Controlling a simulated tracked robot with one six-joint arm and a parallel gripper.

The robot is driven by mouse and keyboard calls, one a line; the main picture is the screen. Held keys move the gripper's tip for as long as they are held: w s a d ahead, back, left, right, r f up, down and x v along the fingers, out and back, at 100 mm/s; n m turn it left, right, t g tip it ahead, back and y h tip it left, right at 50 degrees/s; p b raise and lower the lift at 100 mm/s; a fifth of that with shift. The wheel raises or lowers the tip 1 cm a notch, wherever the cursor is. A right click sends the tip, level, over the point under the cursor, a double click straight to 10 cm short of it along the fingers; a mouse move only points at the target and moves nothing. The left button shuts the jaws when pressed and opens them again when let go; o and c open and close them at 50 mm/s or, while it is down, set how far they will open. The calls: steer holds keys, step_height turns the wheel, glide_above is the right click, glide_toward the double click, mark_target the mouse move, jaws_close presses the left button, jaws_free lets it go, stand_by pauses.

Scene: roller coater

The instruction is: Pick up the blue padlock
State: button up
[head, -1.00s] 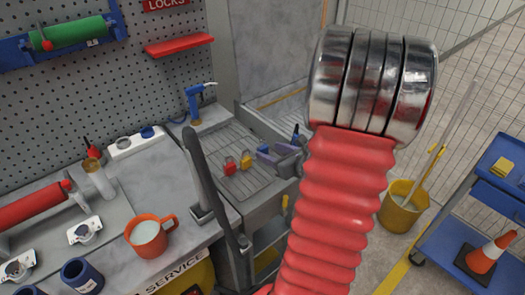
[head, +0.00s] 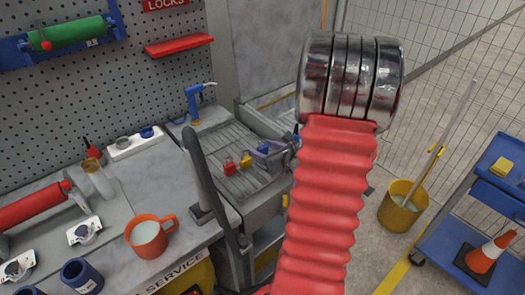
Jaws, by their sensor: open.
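The blue padlock (head: 263,148) shows as a small blue patch on the ribbed drainer of the grey sink unit, at the right end of a row of padlocks. My gripper (head: 266,154) is at the padlock, with its grey-purple fingers open and close around or beside it. The fingers hide most of the padlock, so I cannot tell whether they touch it. A red padlock (head: 229,168) and a yellow padlock (head: 246,161) stand just to the left of my gripper.
A blue tap (head: 193,100) stands behind the drainer. An orange mug (head: 148,238) is on the bench at left. A dark upright bar (head: 205,170) rises at the drainer's left edge. A yellow bucket (head: 398,208) and a blue cart (head: 470,240) stand on the floor at right.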

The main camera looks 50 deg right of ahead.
mark_target(263, 139)
steer(key=c, duration=1.2)
steer(key=shift+r, duration=5.05)
